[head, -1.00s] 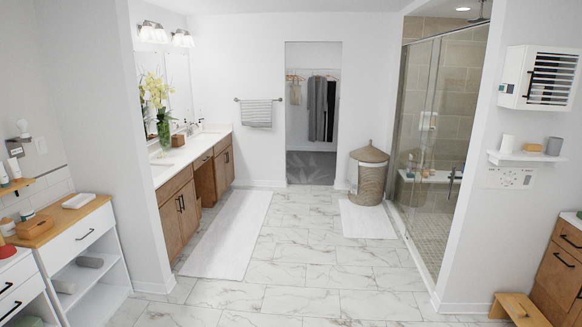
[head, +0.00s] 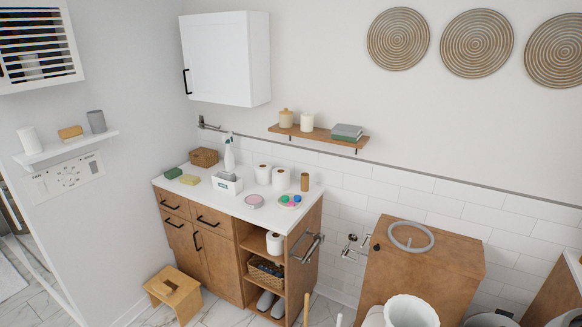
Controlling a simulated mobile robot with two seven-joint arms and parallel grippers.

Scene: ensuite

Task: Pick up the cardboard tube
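A small brown upright cylinder that looks like the cardboard tube (head: 305,181) stands on the white counter (head: 228,203) near its back right end. It is right of two white toilet rolls (head: 272,177) and behind a plate of colourful items (head: 290,201). Neither of my grippers shows in the head view, so their state cannot be seen.
The counter also holds a tissue box (head: 227,184), a spray bottle (head: 229,154), a brown box (head: 204,157) and sponges. A wooden stool (head: 173,289) stands on the floor at front left. A wooden cabinet (head: 425,265) stands to the right. A shelf (head: 320,137) hangs above the counter.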

